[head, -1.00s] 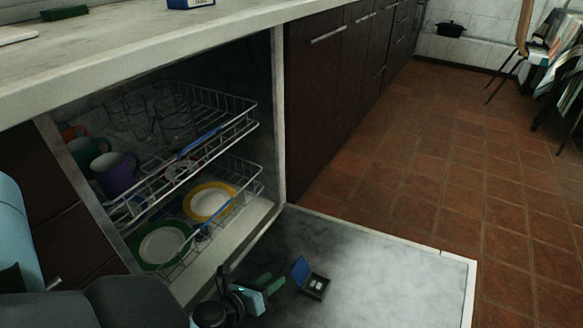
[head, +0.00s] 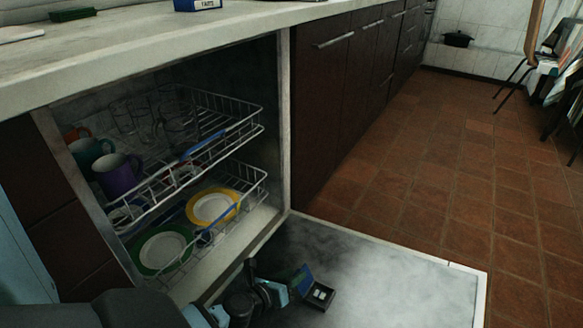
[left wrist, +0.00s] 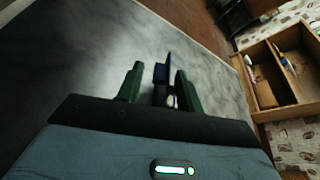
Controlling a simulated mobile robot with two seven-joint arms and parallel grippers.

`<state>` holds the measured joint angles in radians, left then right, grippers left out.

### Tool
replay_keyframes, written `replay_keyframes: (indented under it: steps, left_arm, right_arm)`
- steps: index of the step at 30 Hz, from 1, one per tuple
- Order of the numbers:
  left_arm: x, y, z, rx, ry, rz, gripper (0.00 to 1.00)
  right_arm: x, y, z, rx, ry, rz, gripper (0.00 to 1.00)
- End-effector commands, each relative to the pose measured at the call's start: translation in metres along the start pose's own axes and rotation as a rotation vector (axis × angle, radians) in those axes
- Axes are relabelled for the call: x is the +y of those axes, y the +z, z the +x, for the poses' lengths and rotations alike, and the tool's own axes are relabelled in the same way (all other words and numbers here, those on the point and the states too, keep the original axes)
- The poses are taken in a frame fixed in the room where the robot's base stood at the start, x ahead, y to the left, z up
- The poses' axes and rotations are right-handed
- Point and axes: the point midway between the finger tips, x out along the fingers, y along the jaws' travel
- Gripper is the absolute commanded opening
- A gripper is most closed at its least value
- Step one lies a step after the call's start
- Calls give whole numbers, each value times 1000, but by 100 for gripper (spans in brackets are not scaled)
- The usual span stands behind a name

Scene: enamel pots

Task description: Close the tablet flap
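The dishwasher door (head: 400,262) is folded down flat, its grey inner face upward. The tablet compartment (head: 321,295) is set in that face, a small dark box with pale tablet shapes inside. Its blue flap (head: 303,278) stands raised at the box's left side. My left gripper (head: 288,291) is low over the door, just left of the flap; in the head view its fingers overlap the flap's edge. In the left wrist view the green fingers (left wrist: 158,88) are apart, with the flap (left wrist: 169,66) seen edge-on between or beyond them. I cannot tell if they touch. My right gripper is not in view.
The upper rack (head: 190,150) holds mugs and glasses; the lower rack (head: 215,225) holds plates. The counter (head: 140,45) runs above the dishwasher. Tiled floor (head: 420,190) lies clear beyond the door. A wooden tray (left wrist: 280,75) shows in the left wrist view.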

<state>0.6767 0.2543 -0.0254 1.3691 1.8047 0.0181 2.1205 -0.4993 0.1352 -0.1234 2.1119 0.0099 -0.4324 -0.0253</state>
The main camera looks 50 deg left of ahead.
Motion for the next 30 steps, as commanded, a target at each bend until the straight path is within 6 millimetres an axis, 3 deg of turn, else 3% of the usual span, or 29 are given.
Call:
replay_keyframes:
  steps: [5,13,30]
  left_arm:
    - [0,0,0,0,0,0,34]
    - [0,0,0,0,1,0,0]
    - [-8,2,-2,0,40,90,0]
  right_arm:
    - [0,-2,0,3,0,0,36]
    - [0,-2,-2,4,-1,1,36]
    - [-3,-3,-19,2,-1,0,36]
